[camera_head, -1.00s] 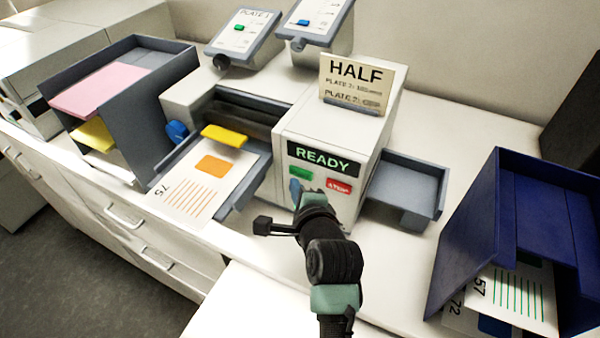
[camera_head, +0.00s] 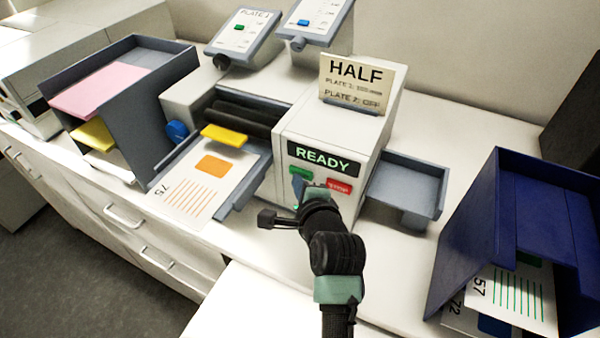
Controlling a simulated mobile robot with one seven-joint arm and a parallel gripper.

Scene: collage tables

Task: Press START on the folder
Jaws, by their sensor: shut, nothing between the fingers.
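The folder (camera_head: 285,130) is a pale machine with a lit READY display on its front. Below the display are a green button (camera_head: 300,172) and a red STOP button (camera_head: 339,187). No label on the green button can be read. My gripper (camera_head: 298,188) is shut and empty, in front of the panel just below the green button. Its fingertips look very close to the panel; whether they touch it I cannot tell. My wrist overlaps the lower edge of the STOP button.
A printed sheet (camera_head: 190,190) marked 75 lies on the folder's left feed tray. A grey output tray (camera_head: 405,180) sticks out on the right. A HALF card (camera_head: 356,78) stands on top. A grey rack (camera_head: 165,85) is left, a blue rack (camera_head: 475,230) right.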

